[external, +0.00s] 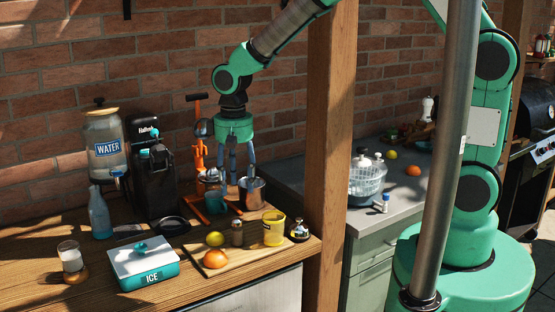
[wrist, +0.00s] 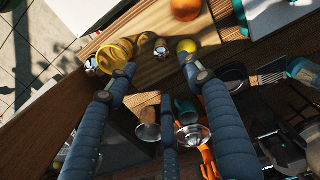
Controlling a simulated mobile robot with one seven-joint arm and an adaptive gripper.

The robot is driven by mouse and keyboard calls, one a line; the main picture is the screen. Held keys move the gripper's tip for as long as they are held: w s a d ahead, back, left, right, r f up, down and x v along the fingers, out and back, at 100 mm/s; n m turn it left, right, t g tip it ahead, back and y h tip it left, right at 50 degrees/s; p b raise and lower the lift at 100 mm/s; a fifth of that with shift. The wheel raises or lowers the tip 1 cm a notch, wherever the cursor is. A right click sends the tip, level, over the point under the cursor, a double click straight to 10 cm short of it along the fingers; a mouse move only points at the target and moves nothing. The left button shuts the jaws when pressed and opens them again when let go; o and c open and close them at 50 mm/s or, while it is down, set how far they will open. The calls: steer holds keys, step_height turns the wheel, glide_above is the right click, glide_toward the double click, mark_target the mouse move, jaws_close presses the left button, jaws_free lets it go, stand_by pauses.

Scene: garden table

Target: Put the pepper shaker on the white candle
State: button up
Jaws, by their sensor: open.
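The white candle (external: 72,262) appears to be the white one in clear glass with a brown base, at the table's left end. I do not see it in the wrist view.
The ice box (external: 142,265) stands between board and candle. A wooden post (external: 332,130) rises at the right.

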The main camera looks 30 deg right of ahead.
mark_target(236, 218)
steer(key=shift+f, duration=0.15)
steer(key=shift+f, duration=4.2)
steer(key=shift+f+b, duration=0.1)
steer(key=shift+b, duration=0.2)
steer(key=shift+a+f, duration=0.1)
steer(key=shift+f, duration=2.4)
jaws_close()
steer(key=shift+r, duration=0.1)
steer(key=shift+r, duration=4.95)
